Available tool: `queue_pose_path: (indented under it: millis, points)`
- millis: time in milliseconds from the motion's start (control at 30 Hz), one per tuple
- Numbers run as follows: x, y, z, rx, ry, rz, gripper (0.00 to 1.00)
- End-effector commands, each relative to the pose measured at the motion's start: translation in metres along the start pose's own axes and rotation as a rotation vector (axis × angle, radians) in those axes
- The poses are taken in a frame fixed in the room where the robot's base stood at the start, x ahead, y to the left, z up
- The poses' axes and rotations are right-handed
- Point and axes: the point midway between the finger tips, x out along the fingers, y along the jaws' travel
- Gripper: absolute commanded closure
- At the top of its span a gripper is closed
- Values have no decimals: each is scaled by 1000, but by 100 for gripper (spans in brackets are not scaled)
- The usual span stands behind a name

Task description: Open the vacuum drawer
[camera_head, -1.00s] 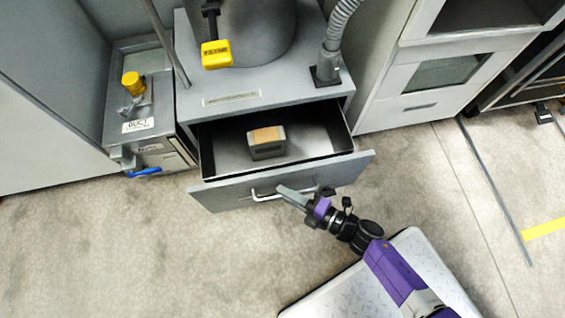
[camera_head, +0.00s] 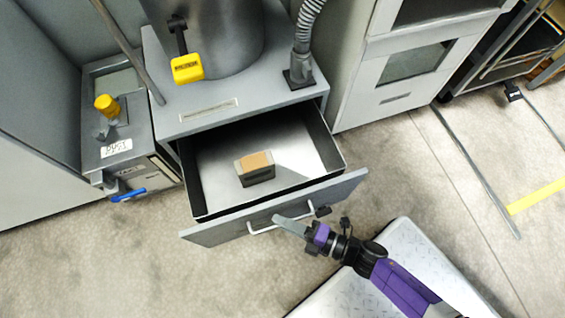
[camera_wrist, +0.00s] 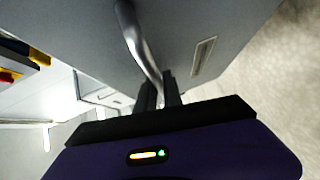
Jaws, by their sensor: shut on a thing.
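The vacuum drawer (camera_head: 205,236) is pulled well out of the grey cabinet, so its inside shows in the head view. A grey and tan box-shaped item (camera_head: 255,168) sits in it. My gripper (camera_head: 281,222) is at the drawer's front, shut on the bar handle (camera_head: 262,229). In the wrist view the curved metal handle (camera_wrist: 138,40) runs down to my gripper's dark fingers (camera_wrist: 160,92), in front of the drawer face (camera_wrist: 90,30). The exact finger contact is small and partly hidden.
The grey vacuum cabinet (camera_head: 165,125) stands behind the drawer, with a yellow tag (camera_head: 187,69) above. A duct unit (camera_head: 118,150) with a blue lever (camera_head: 128,194) is close on the left. A white cabinet (camera_head: 385,100) stands right.

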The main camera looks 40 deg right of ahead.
Motion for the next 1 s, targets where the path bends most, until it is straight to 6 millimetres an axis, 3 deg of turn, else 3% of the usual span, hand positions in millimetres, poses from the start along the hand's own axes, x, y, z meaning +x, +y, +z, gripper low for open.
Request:
queue_pose_path:
  millis: [67,100,133,500,1000]
  points:
    - [-1,-1,2,1,-4,-3,100]
    - [-1,-1,2,1,-4,-3,83]
    - [-1,-1,2,1,-4,-3,80]
    - [-5,0,0,1,-1,-2,80]
    - [-73,0,0,1,-1,-3,80]
